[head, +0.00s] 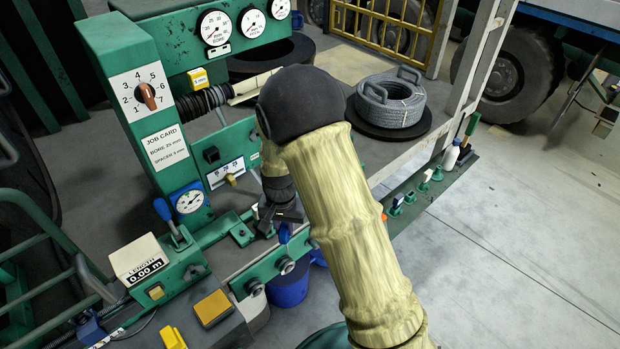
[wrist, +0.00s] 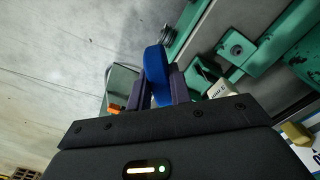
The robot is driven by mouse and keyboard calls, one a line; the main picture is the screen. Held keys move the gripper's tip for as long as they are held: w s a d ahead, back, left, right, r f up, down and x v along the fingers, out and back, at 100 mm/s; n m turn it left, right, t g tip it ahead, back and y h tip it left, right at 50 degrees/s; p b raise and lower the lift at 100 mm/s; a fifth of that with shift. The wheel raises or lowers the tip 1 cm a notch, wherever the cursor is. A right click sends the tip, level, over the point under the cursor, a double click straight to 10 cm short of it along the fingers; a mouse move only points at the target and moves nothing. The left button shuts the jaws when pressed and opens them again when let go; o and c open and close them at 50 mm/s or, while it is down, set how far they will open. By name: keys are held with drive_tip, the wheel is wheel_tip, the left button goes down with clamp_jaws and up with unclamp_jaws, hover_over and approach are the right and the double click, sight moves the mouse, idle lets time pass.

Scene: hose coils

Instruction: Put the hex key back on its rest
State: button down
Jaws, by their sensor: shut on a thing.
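My gripper (head: 284,218) hangs over the front edge of the green bench, pointing down, partly hidden by my arm. In the wrist view its two purple-grey fingers (wrist: 157,88) are shut on a blue rounded piece (wrist: 155,62), which looks like the grip of the hex key. A small bit of the blue piece (head: 284,235) also shows below my gripper in the head view. The key's metal part is hidden. I cannot make out which fitting is the hex key's rest.
A green rail (head: 283,271) with knobs runs just below my gripper, with a blue bucket (head: 288,291) under it. A side rail (head: 432,190) at right carries several small tools and a white bottle (head: 451,157). A grey hose coil (head: 390,102) lies behind. Open floor is at right.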

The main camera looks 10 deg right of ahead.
drive_tip(key=w+d+f+n+b, duration=0.1)
drive_tip(key=d+f+n+b, duration=0.25)
drive_tip(key=d+f, duration=0.6)
drive_tip(key=d+f+b, duration=0.3)
drive_tip(key=f+b, duration=0.9)
drive_tip(key=f, duration=0.1)
drive_tip(key=shift+d, duration=0.25)
drive_tip(key=shift+w+r, duration=0.1)
